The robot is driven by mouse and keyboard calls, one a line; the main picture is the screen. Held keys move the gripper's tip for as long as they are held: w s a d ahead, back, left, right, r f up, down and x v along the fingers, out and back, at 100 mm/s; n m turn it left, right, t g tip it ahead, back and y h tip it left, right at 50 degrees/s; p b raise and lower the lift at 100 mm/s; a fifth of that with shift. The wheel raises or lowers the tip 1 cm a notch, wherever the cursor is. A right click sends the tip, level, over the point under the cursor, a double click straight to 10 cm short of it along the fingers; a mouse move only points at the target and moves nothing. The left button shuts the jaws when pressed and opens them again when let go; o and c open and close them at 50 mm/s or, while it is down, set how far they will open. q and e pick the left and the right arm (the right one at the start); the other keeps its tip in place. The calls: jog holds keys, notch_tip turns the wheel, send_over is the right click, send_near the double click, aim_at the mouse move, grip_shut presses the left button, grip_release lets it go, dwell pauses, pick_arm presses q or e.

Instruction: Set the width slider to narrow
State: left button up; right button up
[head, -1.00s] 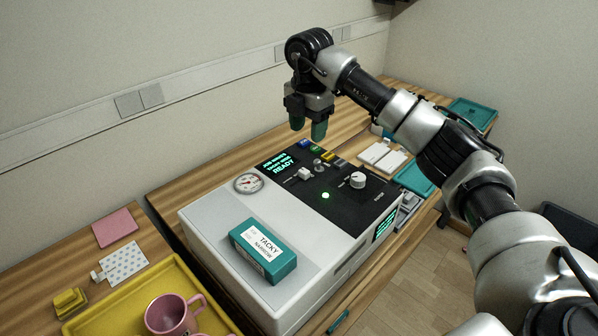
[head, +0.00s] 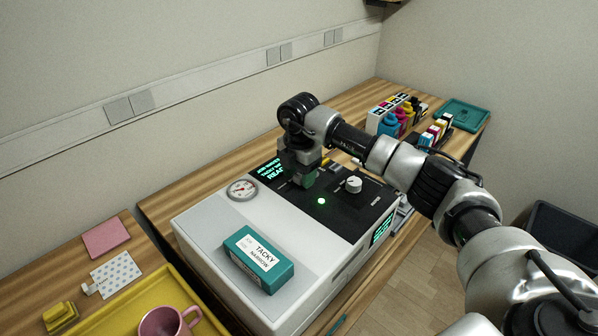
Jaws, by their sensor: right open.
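The white mug press (head: 200,232) stands on the wooden counter with a black control panel (head: 345,218) on top. My right gripper (head: 304,180) points down at the panel's back left part, where the small pale slider knob sits. The gripper covers the knob, so its position, and whether the fingers touch it or sit around it, cannot be told. The right gripper is open. A teal block (head: 258,262) with a label reading "TACKY" and "NARROW" lies on the press's pale top. My left gripper is not in view.
A round gauge (head: 242,189), a lit green lamp (head: 321,201) and a white dial (head: 353,185) sit near the gripper. A yellow tray (head: 130,312) with a pink mug (head: 165,322) is at front left.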

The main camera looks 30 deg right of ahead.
aim_at(288, 191)
jog(key=shift+f, duration=0.1)
grip_shut()
jog(key=a, duration=0.1)
jog(key=s+a+p, duration=0.1)
jog(key=a, duration=0.1)
jog(key=shift+s+a, duration=0.15)
jog(key=shift+a, duration=0.2)
grip_release()
jog(key=shift+a, duration=0.15)
